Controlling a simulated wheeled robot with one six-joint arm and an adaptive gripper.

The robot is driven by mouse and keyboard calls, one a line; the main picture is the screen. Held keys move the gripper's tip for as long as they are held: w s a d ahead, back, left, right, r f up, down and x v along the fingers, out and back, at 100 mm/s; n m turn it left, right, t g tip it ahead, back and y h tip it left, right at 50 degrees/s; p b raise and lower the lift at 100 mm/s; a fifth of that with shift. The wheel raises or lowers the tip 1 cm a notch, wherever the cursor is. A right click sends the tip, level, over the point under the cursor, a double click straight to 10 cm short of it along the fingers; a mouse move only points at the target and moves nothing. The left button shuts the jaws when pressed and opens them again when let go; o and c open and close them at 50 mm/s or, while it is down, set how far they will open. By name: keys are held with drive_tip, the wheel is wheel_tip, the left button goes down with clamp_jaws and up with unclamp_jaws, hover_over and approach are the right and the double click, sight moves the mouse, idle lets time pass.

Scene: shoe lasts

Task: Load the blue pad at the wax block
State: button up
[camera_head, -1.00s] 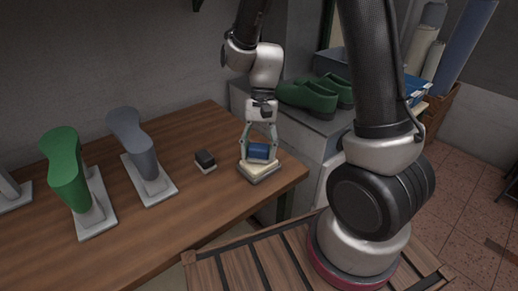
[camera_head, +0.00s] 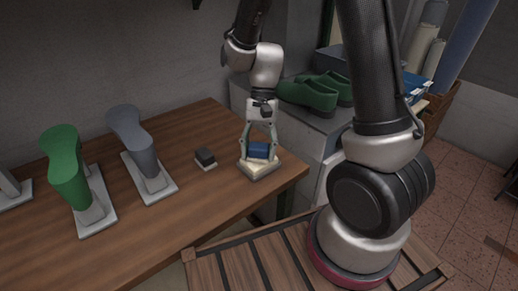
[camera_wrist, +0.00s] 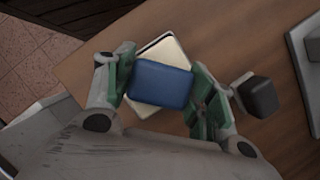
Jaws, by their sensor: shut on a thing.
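The blue pad (camera_head: 259,150) is between the fingers of my gripper (camera_head: 260,152), which is shut on it. In the wrist view the blue pad (camera_wrist: 160,84) spans between the green fingertips of my gripper (camera_wrist: 160,88). The cream wax block (camera_head: 256,167) sits on a grey base near the table's right corner. The pad is directly over the wax block and looks to be on or very close to it; contact is hard to tell. In the wrist view the pad covers much of the wax block (camera_wrist: 166,48).
A small dark block (camera_head: 205,157) on a light base stands left of the wax block. A grey shoe last (camera_head: 128,130) and a green one (camera_head: 66,168) stand further left on the wooden table (camera_head: 190,215). Green shoes (camera_head: 308,92) rest on a cabinet behind.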

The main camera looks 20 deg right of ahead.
sight(259, 146)
drive_tip(key=shift+f, duration=0.1)
idle(0.3)
drive_tip(key=shift+r, duration=3.55)
